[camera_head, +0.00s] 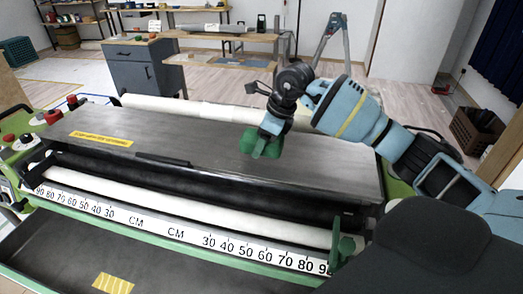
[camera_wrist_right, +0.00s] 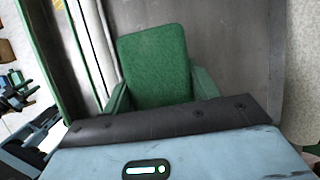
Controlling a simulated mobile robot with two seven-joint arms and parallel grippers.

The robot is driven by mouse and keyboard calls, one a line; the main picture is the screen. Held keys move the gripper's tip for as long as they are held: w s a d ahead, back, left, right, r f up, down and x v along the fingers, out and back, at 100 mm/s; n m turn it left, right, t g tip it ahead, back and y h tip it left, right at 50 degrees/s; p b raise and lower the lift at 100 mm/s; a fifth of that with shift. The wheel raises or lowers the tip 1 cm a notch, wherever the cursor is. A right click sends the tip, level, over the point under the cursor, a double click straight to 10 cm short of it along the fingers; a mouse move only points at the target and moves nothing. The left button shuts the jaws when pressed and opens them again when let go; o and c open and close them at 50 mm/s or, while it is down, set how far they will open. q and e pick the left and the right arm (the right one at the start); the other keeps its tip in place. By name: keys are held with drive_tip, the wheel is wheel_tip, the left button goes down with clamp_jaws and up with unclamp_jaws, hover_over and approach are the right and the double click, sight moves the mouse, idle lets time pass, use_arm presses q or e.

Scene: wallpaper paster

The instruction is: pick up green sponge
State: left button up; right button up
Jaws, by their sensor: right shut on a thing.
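The green sponge (camera_head: 262,144) is at the end of my right arm, over the grey metal top of the wallpaper paster. My right gripper (camera_head: 268,134) is shut on it. In the right wrist view the sponge (camera_wrist_right: 155,68) is a green block between the two green fingers of my right gripper (camera_wrist_right: 155,90). I cannot tell whether the sponge touches the metal top or is just above it. My left gripper is not in view.
The paster (camera_head: 220,158) fills the middle, with a white centimetre scale (camera_head: 170,232) along its front. Red knobs (camera_head: 53,117) sit at its left end. A yellow label (camera_head: 100,138) is on its top. Behind stand a grey cabinet (camera_head: 145,68) and a wooden table (camera_head: 225,37).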

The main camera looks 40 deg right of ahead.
drive_tip(key=s+a+r, duration=0.1)
drive_tip(key=s+a, duration=0.8)
drive_tip(key=s, duration=0.4)
drive_tip(key=shift+a+b, duration=0.2)
drive_tip(key=shift+b, duration=0.2)
drive_tip(key=shift+r, duration=0.1)
drive_tip(key=o, duration=0.3)
drive_tip(key=c, duration=0.3)
drive_tip(key=s+a+f+n+g+h, duration=0.1)
drive_tip(key=s+f+n+g, duration=0.1)
drive_tip(key=n, duration=0.7)
drive_tip(key=s+a+f+n+g+h, duration=0.1)
drive_tip(key=s+f+n+g, duration=0.1)
drive_tip(key=n, duration=0.7)
drive_tip(key=s+a+f+n+g+h, duration=0.1)
drive_tip(key=n+g, duration=0.3)
drive_tip(key=n, duration=0.6)
drive_tip(key=shift+s+a+f, duration=0.55)
drive_tip(key=shift+s+f, duration=0.05)
drive_tip(key=shift+f, duration=0.2)
